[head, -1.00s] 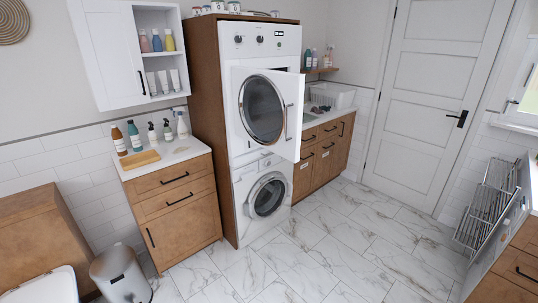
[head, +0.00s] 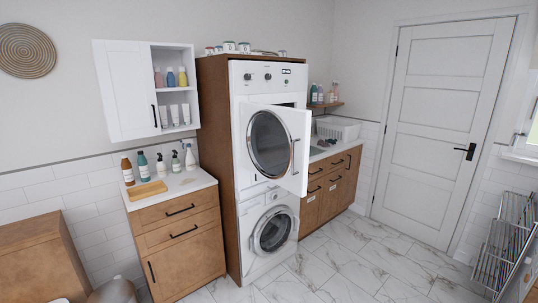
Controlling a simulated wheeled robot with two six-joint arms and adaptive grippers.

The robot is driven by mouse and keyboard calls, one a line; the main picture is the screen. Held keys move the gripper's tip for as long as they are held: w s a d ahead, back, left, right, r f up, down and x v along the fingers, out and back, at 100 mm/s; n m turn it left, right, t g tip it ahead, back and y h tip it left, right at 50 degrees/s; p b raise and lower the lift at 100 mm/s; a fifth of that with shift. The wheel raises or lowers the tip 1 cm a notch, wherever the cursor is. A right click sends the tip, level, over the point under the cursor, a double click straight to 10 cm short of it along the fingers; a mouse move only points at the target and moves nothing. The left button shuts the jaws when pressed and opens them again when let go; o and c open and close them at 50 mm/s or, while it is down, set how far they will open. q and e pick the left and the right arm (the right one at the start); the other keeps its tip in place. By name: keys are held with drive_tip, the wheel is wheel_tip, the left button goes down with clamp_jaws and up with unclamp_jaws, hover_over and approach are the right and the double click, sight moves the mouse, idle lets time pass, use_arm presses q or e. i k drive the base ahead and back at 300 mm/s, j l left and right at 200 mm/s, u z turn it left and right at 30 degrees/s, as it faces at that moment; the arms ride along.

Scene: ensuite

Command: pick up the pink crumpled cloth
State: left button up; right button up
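I cannot make out a pink crumpled cloth for certain. Some small dark reddish items (head: 326,143) lie on the far counter by the sink, too small to tell what they are. Neither of my grippers shows in the head view.
A stacked washer (head: 270,232) and dryer stand in a wooden frame; the dryer door (head: 272,145) hangs open into the room. A wooden cabinet (head: 180,245) with bottles is to the left. A white basket (head: 338,128) sits on the far counter. A drying rack (head: 505,245) stands right. The marble floor (head: 345,262) is clear.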

sight(321, 142)
drive_tip(key=i+l+z, duration=0.45)
drive_tip(key=i, duration=0.3)
drive_tip(key=i+z, duration=0.45)
drive_tip(key=i, duration=0.35)
drive_tip(key=i+j+z, duration=0.15)
drive_tip(key=i+z, duration=0.3)
drive_tip(key=i, duration=0.35)
drive_tip(key=i+j+u, duration=0.1)
drive_tip(key=i+u, duration=0.7)
drive_tip(key=i, duration=0.15)
drive_tip(key=i+l+u, duration=0.2)
drive_tip(key=i+u, duration=0.2)
drive_tip(key=i+l+u, duration=0.4)
drive_tip(key=i+j, duration=0.05)
drive_tip(key=i, duration=0.05)
